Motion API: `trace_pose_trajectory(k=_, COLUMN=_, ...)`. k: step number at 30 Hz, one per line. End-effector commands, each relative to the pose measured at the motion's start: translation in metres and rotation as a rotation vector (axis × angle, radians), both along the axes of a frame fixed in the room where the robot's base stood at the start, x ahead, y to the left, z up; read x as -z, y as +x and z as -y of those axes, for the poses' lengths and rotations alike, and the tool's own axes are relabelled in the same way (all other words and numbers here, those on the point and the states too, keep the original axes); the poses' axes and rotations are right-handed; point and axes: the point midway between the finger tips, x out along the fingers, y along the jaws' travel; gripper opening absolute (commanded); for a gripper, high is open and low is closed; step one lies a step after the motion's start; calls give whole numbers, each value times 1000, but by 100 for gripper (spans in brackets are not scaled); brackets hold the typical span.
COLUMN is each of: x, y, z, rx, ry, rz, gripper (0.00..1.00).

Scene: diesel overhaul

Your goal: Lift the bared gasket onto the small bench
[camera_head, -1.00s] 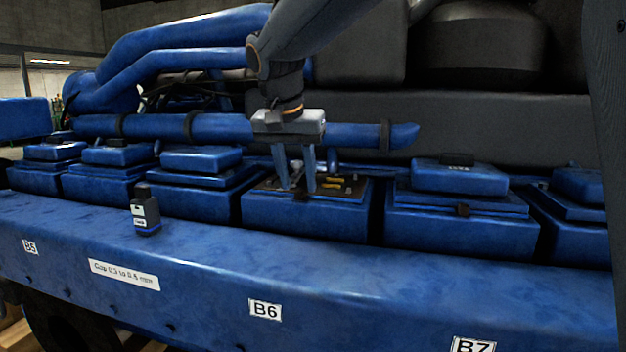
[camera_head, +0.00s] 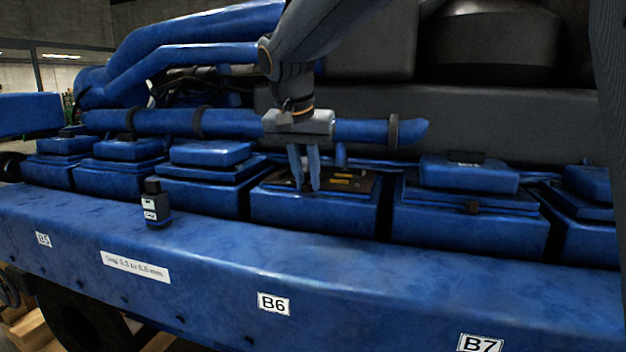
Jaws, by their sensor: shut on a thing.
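The uncovered cylinder head (camera_head: 315,212) above label B6 has an open top. A thin dark gasket (camera_head: 352,193) appears to lie around that opening, its outline hard to tell from the dark inside. My gripper (camera_head: 308,188) points down over the front-left part of the opening. Its two blue-grey fingers are close together and shut on the gasket's edge, with the tips low at the head's rim. The gasket looks level with the top of the head; no clear gap shows under it. The small bench is not in view.
Covered blue heads (camera_head: 465,178) stand close on both sides. A small black device (camera_head: 156,205) stands on the blue ledge (camera_head: 230,262) in front. A blue pipe (camera_head: 365,132) runs just behind my gripper. The ledge right of the device is clear.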

Motion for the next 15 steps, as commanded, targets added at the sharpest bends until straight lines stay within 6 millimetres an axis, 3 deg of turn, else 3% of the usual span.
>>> trace_pose_trajectory(k=15, x=-85, y=1, z=0, rx=0, ry=1, rz=4, gripper=0)
